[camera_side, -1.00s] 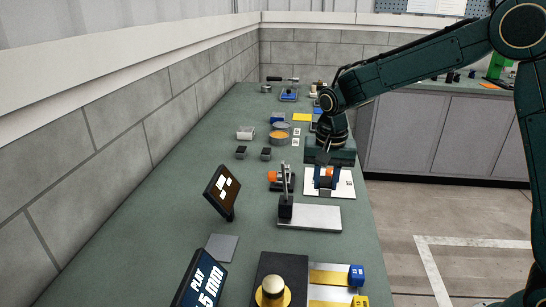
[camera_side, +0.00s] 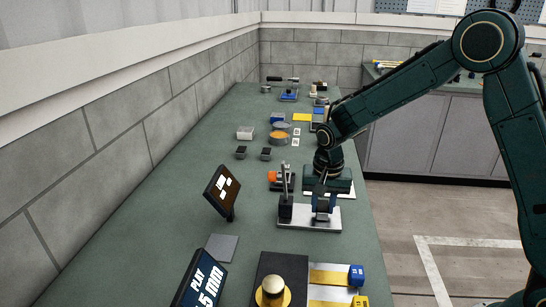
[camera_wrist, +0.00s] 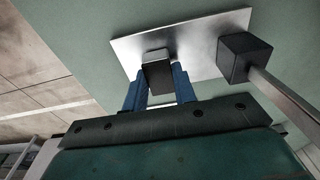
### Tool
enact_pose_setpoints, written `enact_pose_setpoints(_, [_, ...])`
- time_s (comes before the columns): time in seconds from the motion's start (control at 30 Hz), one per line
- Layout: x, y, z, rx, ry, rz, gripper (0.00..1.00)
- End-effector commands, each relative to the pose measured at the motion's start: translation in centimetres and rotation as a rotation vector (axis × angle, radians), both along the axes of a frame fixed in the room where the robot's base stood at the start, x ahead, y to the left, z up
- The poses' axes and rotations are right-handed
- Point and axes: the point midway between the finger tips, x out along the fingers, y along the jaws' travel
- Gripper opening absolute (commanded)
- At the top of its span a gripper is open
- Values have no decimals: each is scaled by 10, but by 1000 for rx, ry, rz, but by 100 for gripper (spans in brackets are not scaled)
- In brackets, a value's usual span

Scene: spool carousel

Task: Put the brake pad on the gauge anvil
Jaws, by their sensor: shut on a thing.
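The gauge has a flat silver base plate (camera_side: 298,223) and a black post (camera_side: 285,208) with an upright lever. In the wrist view I see the plate (camera_wrist: 205,28) and a black block (camera_wrist: 245,57) with a metal rod. My gripper (camera_side: 322,215) is over the right part of the plate. Its blue fingers (camera_wrist: 158,92) are shut on the dark brake pad (camera_wrist: 159,79). A grey block (camera_wrist: 155,55), perhaps the anvil, shows just beyond the pad. I cannot tell whether the pad touches it.
A tilted display (camera_side: 222,191) stands left of the gauge. An orange-knobbed fixture (camera_side: 275,176) stands behind it. In front is a dark block with a brass knob (camera_side: 272,291). A grey mat (camera_side: 222,248) lies at left. The left strip of bench is mostly clear.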

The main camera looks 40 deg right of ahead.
Motion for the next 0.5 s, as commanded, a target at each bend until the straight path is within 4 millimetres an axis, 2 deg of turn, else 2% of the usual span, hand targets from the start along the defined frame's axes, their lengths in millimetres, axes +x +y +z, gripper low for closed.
enact_pose_setpoints(0.4, [0, 0, -3, 0, 0, 0, 1])
enact_pose_setpoints(0.43, [0, 0, -3, 0, 0, 0, 33])
enact_pose_setpoints(0.5, [0, 0, -3, 0, 0, 0, 47])
